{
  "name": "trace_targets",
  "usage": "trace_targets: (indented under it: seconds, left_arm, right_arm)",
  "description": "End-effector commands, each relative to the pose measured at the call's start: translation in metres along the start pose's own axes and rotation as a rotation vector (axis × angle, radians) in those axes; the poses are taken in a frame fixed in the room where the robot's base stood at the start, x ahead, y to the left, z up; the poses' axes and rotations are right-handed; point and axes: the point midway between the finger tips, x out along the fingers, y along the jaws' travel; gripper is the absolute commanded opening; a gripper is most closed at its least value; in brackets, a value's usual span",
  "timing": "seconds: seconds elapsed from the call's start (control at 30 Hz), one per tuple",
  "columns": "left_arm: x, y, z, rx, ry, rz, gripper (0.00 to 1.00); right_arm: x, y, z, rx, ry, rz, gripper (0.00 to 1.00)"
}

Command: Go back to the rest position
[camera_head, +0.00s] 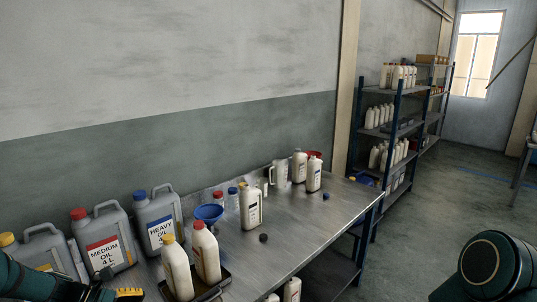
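My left arm enters at the bottom left of the head view. Part of my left gripper (104,291), dark with a yellow piece, shows at the bottom edge in front of the grey medium oil can (121,236). Its fingers are cut off or unclear, so I cannot tell whether it is open or shut. My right arm shows only as a rounded teal link at the bottom right, over the floor; its gripper is out of view. A grey heavy oil can (160,212) with a blue cap stands to the right of the medium oil can. A yellow-capped grey can (38,249) is at the far left.
The metal table (285,237) holds two cream bottles (206,255) in a dark tray (219,284), a blue funnel (209,212), another cream bottle (250,208), a jug (279,173) and loose caps. Shelves (392,130) stand behind right. The floor (430,215) at right is clear.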

Motion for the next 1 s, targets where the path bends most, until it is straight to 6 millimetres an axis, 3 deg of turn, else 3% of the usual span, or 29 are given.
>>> trace_targets:
  seconds: [0.03,0.17,0.3,0.5,0.63,0.8,1.0]
  left_arm:
    - [0.028,-0.007,-0.008,0.037,0.045,-0.037,0.75]
    - [0.088,-0.032,-0.033,0.180,0.190,-0.127,0.75]
    - [0.152,-0.069,-0.058,0.422,0.347,-0.250,0.75]
    - [0.221,-0.122,-0.078,0.877,0.507,-0.413,0.75]
    - [0.255,-0.154,-0.078,1.203,0.550,-0.485,0.75]
    - [0.283,-0.184,-0.067,1.533,0.552,-0.514,0.75]
    - [0.294,-0.198,-0.058,1.692,0.540,-0.509,0.75]
  right_arm:
    - [0.003,0.001,0.000,0.000,0.000,0.000,0.65]
    - [0.006,0.002,0.001,-0.001,-0.002,0.000,0.65]
    - [0.010,0.004,0.003,-0.002,-0.006,0.000,0.65]
    - [0.016,0.006,0.005,-0.003,-0.010,0.000,0.65]
    - [0.019,0.007,0.007,-0.004,-0.012,0.000,0.65]
    - [0.022,0.008,0.008,-0.004,-0.015,0.000,0.65]
    - [0.023,0.008,0.009,-0.005,-0.016,0.000,0.65]
